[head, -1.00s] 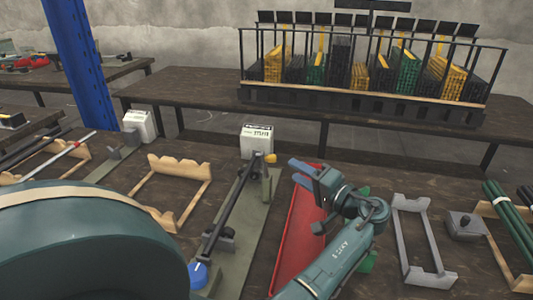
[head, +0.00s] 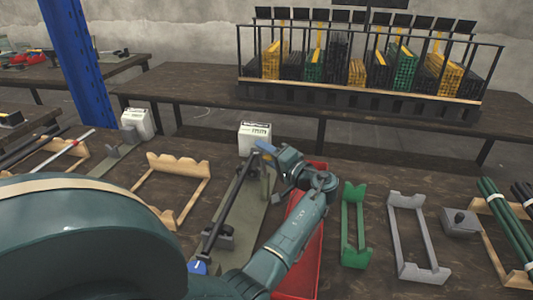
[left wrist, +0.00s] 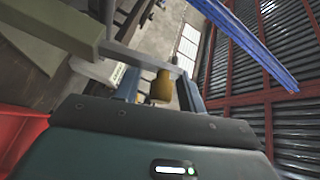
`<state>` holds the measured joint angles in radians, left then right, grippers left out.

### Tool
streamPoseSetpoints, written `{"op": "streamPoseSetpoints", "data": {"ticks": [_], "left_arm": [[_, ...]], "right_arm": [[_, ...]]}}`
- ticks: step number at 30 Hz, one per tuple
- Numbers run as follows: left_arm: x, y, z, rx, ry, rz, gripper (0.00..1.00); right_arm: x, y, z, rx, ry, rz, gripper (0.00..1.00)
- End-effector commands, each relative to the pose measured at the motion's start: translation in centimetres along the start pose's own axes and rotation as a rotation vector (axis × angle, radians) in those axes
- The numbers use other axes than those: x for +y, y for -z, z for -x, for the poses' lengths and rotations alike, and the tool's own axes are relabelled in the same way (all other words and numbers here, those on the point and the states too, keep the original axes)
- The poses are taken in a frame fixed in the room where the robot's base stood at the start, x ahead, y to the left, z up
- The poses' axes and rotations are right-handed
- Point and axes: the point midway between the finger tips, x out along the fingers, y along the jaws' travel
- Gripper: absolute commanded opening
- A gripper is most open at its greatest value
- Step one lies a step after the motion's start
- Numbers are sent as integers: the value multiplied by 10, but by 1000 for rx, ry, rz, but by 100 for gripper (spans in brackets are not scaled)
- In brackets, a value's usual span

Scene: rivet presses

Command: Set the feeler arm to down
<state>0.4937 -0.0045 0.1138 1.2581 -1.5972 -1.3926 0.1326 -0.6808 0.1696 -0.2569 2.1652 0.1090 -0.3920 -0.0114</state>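The feeler arm's yellow knob (left wrist: 161,87) shows in the left wrist view, on a grey bar (left wrist: 145,58) that runs in from the left. It lies between the two fingers of my left gripper (left wrist: 158,92), with a visible gap beside it, so the gripper looks open around it. In the head view my left gripper (head: 268,152) is at the far end of the olive press base (head: 237,225), in front of a white box with a readout (head: 254,137). There it hides the yellow knob. My right gripper is not in view.
A dark bar (head: 228,208) runs along the press base, with a blue knob (head: 197,268) at its near end. A red tray (head: 308,240) lies just right, partly under my left arm. Green (head: 345,225) and grey (head: 405,235) racks stand farther right, a wooden rack (head: 178,168) left.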

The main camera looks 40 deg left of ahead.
Motion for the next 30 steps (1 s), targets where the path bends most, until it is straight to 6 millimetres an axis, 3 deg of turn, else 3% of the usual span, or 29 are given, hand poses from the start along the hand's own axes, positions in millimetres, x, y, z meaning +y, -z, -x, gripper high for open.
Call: {"op": "streamPoseSetpoints", "data": {"ticks": [14, 30], "left_arm": [[2, 0, 1, 0, -4, -2, 1], [3, -3, -9, -12, -42, 19, 0]], "right_arm": [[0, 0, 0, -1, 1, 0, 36], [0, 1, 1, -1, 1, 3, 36]]}}
